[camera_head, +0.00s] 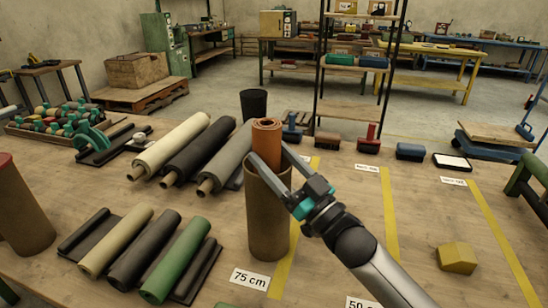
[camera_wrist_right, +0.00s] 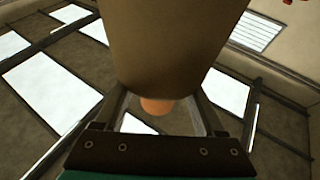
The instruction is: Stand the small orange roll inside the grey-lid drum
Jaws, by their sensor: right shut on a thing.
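The small orange roll (camera_head: 267,134) stands upright at the mouth of a tall brown drum (camera_head: 268,222) in the middle of the table. Its top sticks out above the rim; its lower part is hidden. My right gripper (camera_head: 267,150) is shut on the roll near the drum's rim, reaching in from the right. In the right wrist view, the brown drum (camera_wrist_right: 175,45) fills the top, and the orange roll (camera_wrist_right: 157,106) shows between the fingers (camera_wrist_right: 160,112). No lid shows on this drum. How deep the roll sits cannot be told. My left gripper is out of view.
Behind the drum stands a dark cylinder (camera_head: 253,105). Long rolls (camera_head: 200,155) and shorter rolls (camera_head: 145,250) lie to the left. A red-topped brown drum (camera_head: 22,215) is at the left edge. A yellow block (camera_head: 457,258) lies at right, with bare table around it.

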